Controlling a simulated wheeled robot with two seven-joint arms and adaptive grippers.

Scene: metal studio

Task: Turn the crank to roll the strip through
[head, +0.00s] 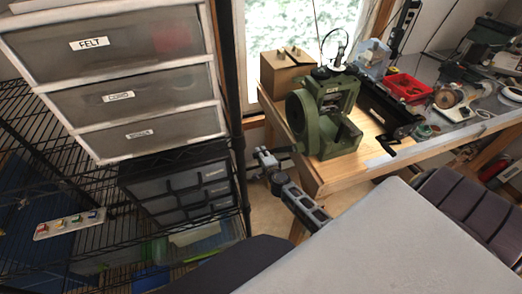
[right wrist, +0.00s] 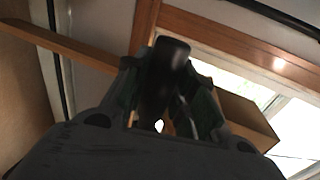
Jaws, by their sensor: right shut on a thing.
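A green rolling mill (head: 336,112) stands at the left end of the wooden bench. A round green wheel (head: 296,116) is on its left side. My right gripper (head: 268,160) is beside the bench's left end, just left of the mill. It is shut on a dark crank handle, and a short dark arm (head: 286,149) runs from there towards the mill. In the right wrist view the dark handle (right wrist: 167,68) stands between the two fingers (right wrist: 164,100). I cannot make out the strip. My left gripper is not in view.
A brown wooden box (head: 287,70) stands behind the mill. A black tool with a hand lever (head: 386,112) is to its right, near a red tray (head: 407,87). A wire shelf (head: 60,180) with drawers (head: 120,95) stands at left. A pale grey surface (head: 390,245) fills the lower right.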

